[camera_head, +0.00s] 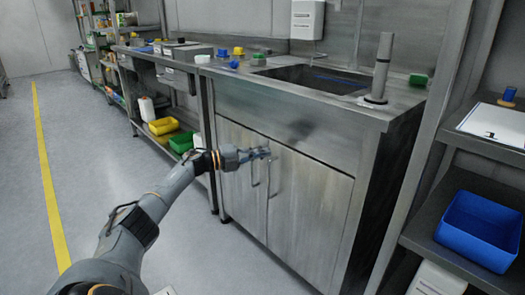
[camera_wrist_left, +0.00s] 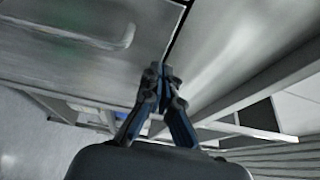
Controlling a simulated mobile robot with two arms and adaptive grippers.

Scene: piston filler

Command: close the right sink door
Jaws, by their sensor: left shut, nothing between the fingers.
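The right sink door (camera_head: 310,205) is a grey metal panel under the sink, with a vertical bar handle near its left edge. It looks about flush with the cabinet front; I cannot tell whether a small gap stays. The left sink door (camera_head: 235,185) beside it looks flush too. My left gripper (camera_head: 262,153) is shut and empty, in front of the doors' upper part near the two handles. In the left wrist view, my gripper's fingertips (camera_wrist_left: 163,76) are together by a dark seam beside a metal panel with a handle (camera_wrist_left: 80,27). Contact is unclear. My right gripper is not in view.
The sink counter (camera_head: 225,72) stands above the doors. A shelf with a blue bin (camera_head: 482,230) is at the right. A yellow bin (camera_head: 163,126) and a green bin (camera_head: 182,142) sit on the low shelf at the left. The floor at the left is clear.

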